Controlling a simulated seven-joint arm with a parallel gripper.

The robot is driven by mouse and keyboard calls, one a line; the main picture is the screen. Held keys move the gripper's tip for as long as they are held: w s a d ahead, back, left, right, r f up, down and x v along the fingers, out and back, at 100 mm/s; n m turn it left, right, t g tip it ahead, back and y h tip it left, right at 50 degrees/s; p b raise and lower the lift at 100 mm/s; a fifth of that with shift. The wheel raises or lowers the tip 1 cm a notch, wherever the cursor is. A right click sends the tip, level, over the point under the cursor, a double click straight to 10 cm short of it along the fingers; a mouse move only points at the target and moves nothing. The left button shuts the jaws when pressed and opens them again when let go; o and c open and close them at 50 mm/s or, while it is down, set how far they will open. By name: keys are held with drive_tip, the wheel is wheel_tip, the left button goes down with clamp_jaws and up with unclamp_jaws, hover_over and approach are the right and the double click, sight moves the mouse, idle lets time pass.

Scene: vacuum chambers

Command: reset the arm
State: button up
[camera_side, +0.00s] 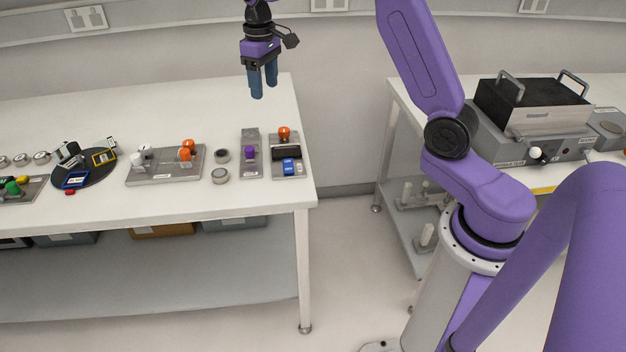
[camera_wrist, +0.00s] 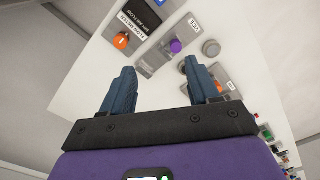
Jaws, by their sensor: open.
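My gripper (camera_side: 263,86) hangs in the air over the back right part of the white table (camera_side: 215,110), with its blue fingers pointing down. In the wrist view its two fingers (camera_wrist: 160,88) stand apart with nothing between them. It is clear of every object below it.
Along the table stand a plate with an orange knob and a blue part (camera_side: 288,165), a plate with a purple knob (camera_side: 250,153), round metal pieces (camera_side: 220,175), a plate with orange and white fittings (camera_side: 165,178) and a dark round tray (camera_side: 72,180). A grey machine (camera_side: 545,145) stands on the right bench.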

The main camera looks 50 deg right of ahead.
drive_tip(key=s+a+r+n, duration=0.1)
drive_tip(key=s+a+n, duration=0.2)
drive_tip(key=s+a, duration=0.45)
drive_tip(key=s+a+r+n, duration=0.15)
drive_tip(key=s+a, duration=0.35)
drive_tip(key=s, duration=0.6)
drive_tip(key=s+d+f+n, duration=0.1)
drive_tip(key=s+f+n, duration=0.1)
drive_tip(key=s, duration=0.8)
drive_tip(key=s+d+f+n, duration=0.2)
drive_tip(key=s+n, duration=0.1)
drive_tip(key=s, duration=0.8)
drive_tip(key=shift+d+f+n, duration=0.15)
drive_tip(key=shift+d+n, duration=0.1)
drive_tip(key=shift+n, duration=0.1)
